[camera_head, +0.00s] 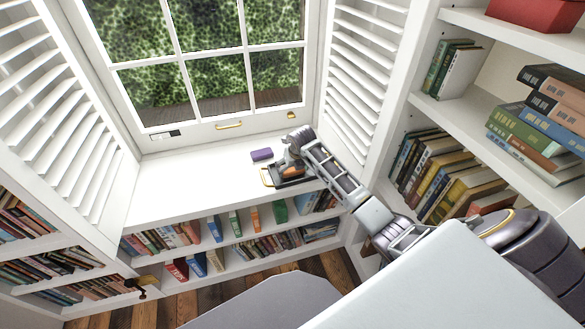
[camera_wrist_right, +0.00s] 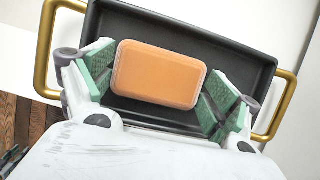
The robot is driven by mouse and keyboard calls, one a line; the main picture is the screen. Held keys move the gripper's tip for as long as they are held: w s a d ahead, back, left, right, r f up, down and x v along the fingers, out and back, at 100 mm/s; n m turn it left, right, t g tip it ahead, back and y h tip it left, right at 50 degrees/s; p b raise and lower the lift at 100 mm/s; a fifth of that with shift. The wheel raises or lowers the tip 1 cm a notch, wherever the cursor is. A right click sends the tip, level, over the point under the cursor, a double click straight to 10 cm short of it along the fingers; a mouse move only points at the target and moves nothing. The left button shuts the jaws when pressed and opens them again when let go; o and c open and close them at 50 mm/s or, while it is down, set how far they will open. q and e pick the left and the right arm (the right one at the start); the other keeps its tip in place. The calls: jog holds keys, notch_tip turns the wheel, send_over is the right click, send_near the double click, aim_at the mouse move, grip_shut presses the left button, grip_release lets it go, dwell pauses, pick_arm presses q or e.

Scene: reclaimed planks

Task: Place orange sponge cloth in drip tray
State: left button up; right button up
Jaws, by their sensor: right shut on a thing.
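The orange sponge cloth (camera_wrist_right: 158,74) is a rounded block between the green-padded fingers of my right gripper (camera_wrist_right: 160,88), which is shut on it. The black drip tray (camera_wrist_right: 250,60) with gold handles lies beneath; the cloth is seen over its interior. I cannot tell whether the cloth touches the tray floor. In the head view my right gripper (camera_head: 287,162) is over the drip tray (camera_head: 290,182) on the white window ledge, and the cloth is mostly hidden by it. My left gripper is not in view.
A purple block (camera_head: 262,154) lies on the ledge (camera_head: 190,180) just behind the tray. The ledge's left part is clear. Bookshelves (camera_head: 235,255) run below it, a louvred shutter (camera_head: 365,75) stands close to my right arm, and a tall bookcase (camera_head: 475,110) is at the right.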

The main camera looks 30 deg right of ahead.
aim_at(295, 172)
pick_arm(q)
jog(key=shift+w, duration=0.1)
pick_arm(e)
jog(key=shift+f, duration=0.1)
jog(key=o, duration=0.7)
jog(key=shift+o, duration=0.3)
jog(key=shift+s+r, duration=0.2)
jog(key=shift+r, duration=0.5)
jog(key=v, duration=0.4)
jog(key=shift+s+r+p, duration=0.15)
jog(key=shift+r+p, duration=0.2)
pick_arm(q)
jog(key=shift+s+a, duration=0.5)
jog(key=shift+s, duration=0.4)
pick_arm(e)
jog(key=v, duration=0.6)
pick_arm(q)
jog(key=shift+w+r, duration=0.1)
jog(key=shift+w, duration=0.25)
pick_arm(e)
jog(key=shift+a, duration=0.1)
